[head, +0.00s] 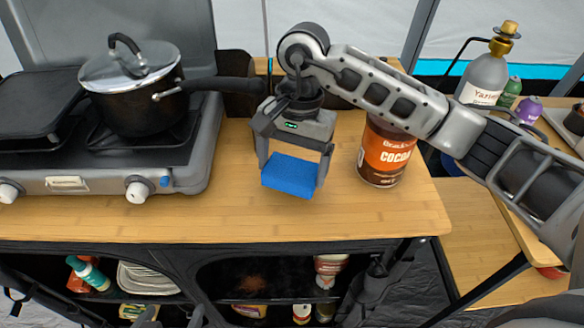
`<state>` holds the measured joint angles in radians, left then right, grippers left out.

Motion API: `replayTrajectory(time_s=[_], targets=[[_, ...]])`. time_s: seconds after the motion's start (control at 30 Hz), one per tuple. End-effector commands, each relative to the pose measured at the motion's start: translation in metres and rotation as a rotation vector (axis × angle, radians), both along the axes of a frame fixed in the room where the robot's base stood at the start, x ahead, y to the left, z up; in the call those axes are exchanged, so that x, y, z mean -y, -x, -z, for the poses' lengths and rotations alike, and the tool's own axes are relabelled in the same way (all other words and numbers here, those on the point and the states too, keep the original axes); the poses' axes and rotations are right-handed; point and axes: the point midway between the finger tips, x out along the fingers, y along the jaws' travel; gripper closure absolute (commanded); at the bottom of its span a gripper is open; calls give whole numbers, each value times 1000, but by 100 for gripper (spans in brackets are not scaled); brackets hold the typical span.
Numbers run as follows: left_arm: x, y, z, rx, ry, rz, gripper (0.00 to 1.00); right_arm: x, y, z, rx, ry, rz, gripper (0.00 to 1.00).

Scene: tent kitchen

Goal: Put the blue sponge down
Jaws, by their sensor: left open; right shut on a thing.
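The blue sponge (290,177) is held between the two fingers of my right gripper (292,172), whose arm comes in from the right. The gripper points down over the wooden table top (150,220), between the stove and the cocoa can. The sponge is low over the wood. I cannot tell whether it touches the table.
A camping stove (100,182) with a black lidded pot (135,105) stands on the left, its handle reaching right behind my gripper. An orange-brown cocoa can (384,160) stands close on the right. The front strip of table is clear. Shelves (160,298) below hold several items.

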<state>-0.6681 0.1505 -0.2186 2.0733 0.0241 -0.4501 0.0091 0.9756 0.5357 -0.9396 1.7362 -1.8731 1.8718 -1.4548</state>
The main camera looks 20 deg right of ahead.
Motion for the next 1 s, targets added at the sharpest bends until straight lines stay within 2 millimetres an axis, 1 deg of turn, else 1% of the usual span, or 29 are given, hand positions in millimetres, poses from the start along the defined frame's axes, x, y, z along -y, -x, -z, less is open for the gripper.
replayTrajectory(time_s=[0.1, 0.17, 0.4, 0.53, 0.57, 0.6, 0.83, 0.9, 0.97, 1.0], targets=[[0, 0, -6, 2, -7, 3, 23, 0, 1, 17, -5, 0, 1, 39], [-1, -1, -6, 1, -9, 3, 23, 0, 1, 22, -3, 0, 0, 39], [-1, 0, -2, -2, -12, 4, 23, 0, 1, 24, 0, 1, 0, 39], [-1, 0, 5, -2, -6, 3, 23, 0, 1, 29, 1, 1, -1, 39], [0, 0, 2, -3, -5, 3, 23, 0, 1, 27, 0, 0, 0, 7], [0, 0, 1, -2, -6, 4, 23, 0, 1, 26, 0, 0, 0, 0], [0, -2, -4, 6, -3, 3, 23, 0, 1, 25, -1, 1, 0, 0], [0, -2, -9, 7, -6, 3, 23, 0, 1, 21, -1, 1, 0, 0], [-1, -2, -5, 7, -9, 4, 23, 0, -1, 17, 3, 0, 0, 0], [-1, -2, -3, 7, -8, 3, 23, 1, -2, 12, 5, 0, 1, 0]])
